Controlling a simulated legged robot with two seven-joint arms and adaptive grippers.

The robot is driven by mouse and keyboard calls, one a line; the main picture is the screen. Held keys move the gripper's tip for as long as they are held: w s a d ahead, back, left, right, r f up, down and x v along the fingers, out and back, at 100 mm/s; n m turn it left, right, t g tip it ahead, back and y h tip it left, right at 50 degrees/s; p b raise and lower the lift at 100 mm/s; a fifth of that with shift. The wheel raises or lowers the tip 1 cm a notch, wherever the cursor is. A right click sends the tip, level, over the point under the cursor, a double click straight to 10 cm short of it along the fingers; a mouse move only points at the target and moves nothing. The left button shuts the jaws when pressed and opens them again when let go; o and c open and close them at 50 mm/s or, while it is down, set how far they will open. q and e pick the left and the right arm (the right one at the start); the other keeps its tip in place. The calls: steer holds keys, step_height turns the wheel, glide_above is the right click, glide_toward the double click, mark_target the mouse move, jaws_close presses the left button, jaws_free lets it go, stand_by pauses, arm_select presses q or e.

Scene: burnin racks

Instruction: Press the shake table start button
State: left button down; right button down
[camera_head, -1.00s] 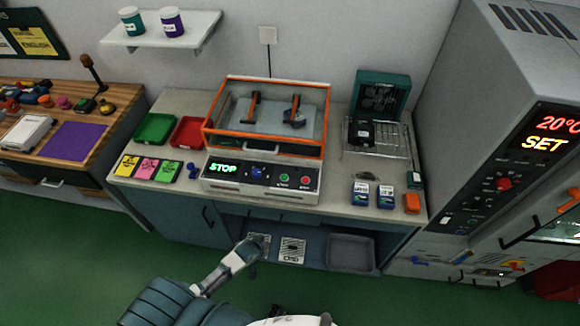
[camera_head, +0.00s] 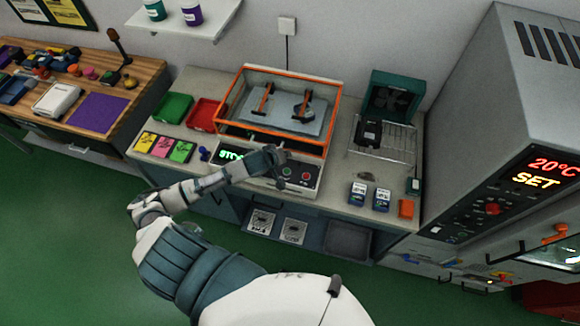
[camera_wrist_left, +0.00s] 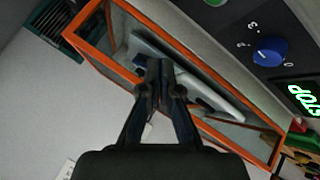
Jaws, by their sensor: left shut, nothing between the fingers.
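The shake table has an orange-framed clear box (camera_head: 333,100) on the bench, with a pale control panel (camera_head: 306,189) at its front. In the head view the green start button (camera_head: 287,171) shows beside the red button (camera_head: 305,176), close to my left gripper (camera_head: 280,178). My arm and gripper cover the blue knob and part of the green STOP display (camera_head: 228,154). In the left wrist view my shut, empty gripper (camera_wrist_left: 160,75) shows over the box; the blue knob (camera_wrist_left: 270,52) and STOP display (camera_wrist_left: 306,98) lie to its right. I cannot tell whether the fingers touch anything. My right gripper is not in view.
Green (camera_head: 173,106) and red (camera_head: 203,114) trays and colored cards (camera_head: 162,147) lie left of the shake table. A wire rack (camera_head: 399,147), small boxes (camera_head: 358,194) and an orange block (camera_head: 406,209) are to its right. A tall grey chamber (camera_head: 470,110) stands at right.

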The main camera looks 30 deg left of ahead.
arm_select(q)
steer(key=shift+a, duration=0.35)
steer(key=shift+d+f, duration=0.1)
steer(key=b, duration=0.5)
glide_above(285, 171)
step_height(285, 171, down, 7)
steer(key=shift+s+d+f, duration=0.1)
steer(key=shift+s+f, duration=0.05)
steer(key=shift+f+b, duration=0.35)
steer(key=shift+f, duration=0.35)
steer(key=shift+d+r, duration=0.1)
steer(key=shift+d, duration=0.05)
steer(key=shift+a, duration=0.2)
